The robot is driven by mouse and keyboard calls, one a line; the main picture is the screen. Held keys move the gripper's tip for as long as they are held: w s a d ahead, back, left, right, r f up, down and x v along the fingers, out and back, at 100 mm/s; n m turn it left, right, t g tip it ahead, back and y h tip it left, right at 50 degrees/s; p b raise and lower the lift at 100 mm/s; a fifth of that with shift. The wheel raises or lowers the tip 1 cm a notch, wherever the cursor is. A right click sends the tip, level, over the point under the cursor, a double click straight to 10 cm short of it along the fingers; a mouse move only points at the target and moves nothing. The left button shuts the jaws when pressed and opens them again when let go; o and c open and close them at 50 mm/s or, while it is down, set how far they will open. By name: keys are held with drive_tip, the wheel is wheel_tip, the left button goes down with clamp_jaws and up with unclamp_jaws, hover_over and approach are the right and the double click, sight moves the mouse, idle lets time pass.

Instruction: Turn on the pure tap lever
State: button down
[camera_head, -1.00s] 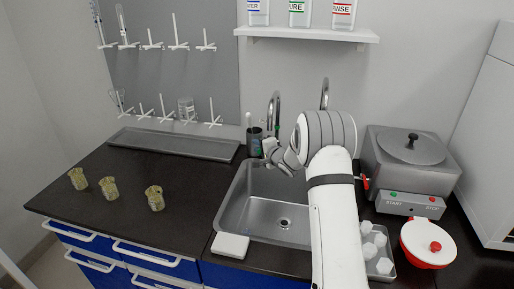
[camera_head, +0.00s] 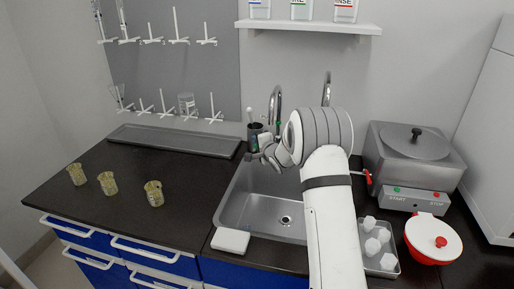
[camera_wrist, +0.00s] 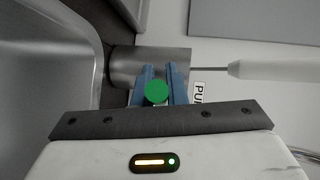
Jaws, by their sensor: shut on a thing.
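In the wrist view, the green round end of the pure tap lever (camera_wrist: 156,92) sits between my gripper's two blue fingers (camera_wrist: 160,70), which are shut on it. A label reading "PU" (camera_wrist: 199,95) is partly hidden beside it. In the head view, my gripper (camera_head: 263,153) is at the back left of the sink, at the left curved tap (camera_head: 276,100), which has a green mark. The lever itself is too small to make out there.
A dark cup (camera_head: 255,131) stands close behind my gripper; the wrist view shows it with a white-handled brush (camera_wrist: 270,67). The sink (camera_head: 245,200) lies below. A second tap (camera_head: 326,90) is partly behind my arm. A steel boiler (camera_head: 415,150) stands right; beakers (camera_head: 108,183) stand left.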

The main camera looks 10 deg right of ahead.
drive_tip(key=m+h+b, duration=0.1)
drive_tip(key=w+h+b, duration=0.1)
drive_tip(key=b, duration=0.1)
drive_tip(key=shift+a+r+m, duration=0.1)
drive_tip(key=shift+a+m, duration=0.3)
drive_tip(key=c, duration=1.5)
unclamp_jaws()
drive_tip(key=shift+s, duration=0.1)
drive_tip(key=shift+s, duration=0.1)
